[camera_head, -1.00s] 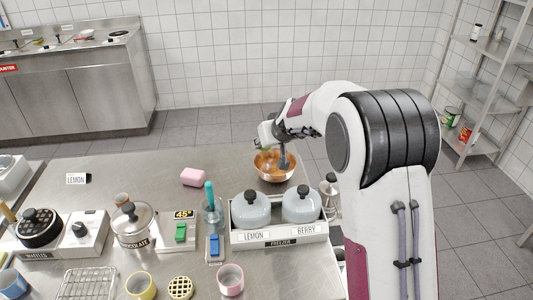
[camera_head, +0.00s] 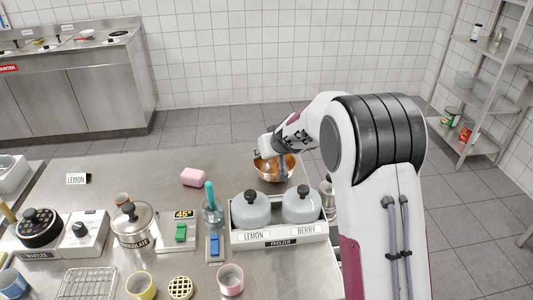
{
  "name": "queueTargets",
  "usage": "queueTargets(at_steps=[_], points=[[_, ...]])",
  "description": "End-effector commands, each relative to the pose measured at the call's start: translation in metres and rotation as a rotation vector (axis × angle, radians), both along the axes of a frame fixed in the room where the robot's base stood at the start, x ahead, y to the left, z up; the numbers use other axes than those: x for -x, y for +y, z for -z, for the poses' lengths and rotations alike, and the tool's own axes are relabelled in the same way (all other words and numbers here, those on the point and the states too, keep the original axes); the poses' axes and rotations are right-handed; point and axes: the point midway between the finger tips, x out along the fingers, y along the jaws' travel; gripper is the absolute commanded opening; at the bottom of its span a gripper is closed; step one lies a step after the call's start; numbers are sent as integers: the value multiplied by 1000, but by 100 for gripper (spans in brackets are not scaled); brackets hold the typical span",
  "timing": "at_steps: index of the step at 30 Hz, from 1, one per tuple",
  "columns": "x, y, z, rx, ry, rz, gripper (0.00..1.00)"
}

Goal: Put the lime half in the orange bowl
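The orange bowl (camera_head: 267,173), metallic outside with an orange inside, stands at the back right of the steel table. My gripper (camera_head: 272,160) is over the bowl, its fingers pointing down at the opening. One grey finger shows against the inside of the bowl; the rest is hard to make out. I cannot tell whether the gripper is open or shut. I cannot make out the lime half now; the gripper and bowl may hide it.
The table's back left is mostly clear.

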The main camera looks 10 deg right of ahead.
Motion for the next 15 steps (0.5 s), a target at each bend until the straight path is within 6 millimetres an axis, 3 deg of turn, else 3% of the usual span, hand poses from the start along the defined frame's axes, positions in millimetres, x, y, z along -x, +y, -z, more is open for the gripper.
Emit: queueTargets(at_steps=[8, 9, 10, 15], points=[[2, -1, 5, 2, 7, 0, 7], [2, -1, 5, 2, 7, 0, 39], [2, -1, 5, 2, 7, 0, 47], [1, -1, 4, 1, 6, 0, 48]])
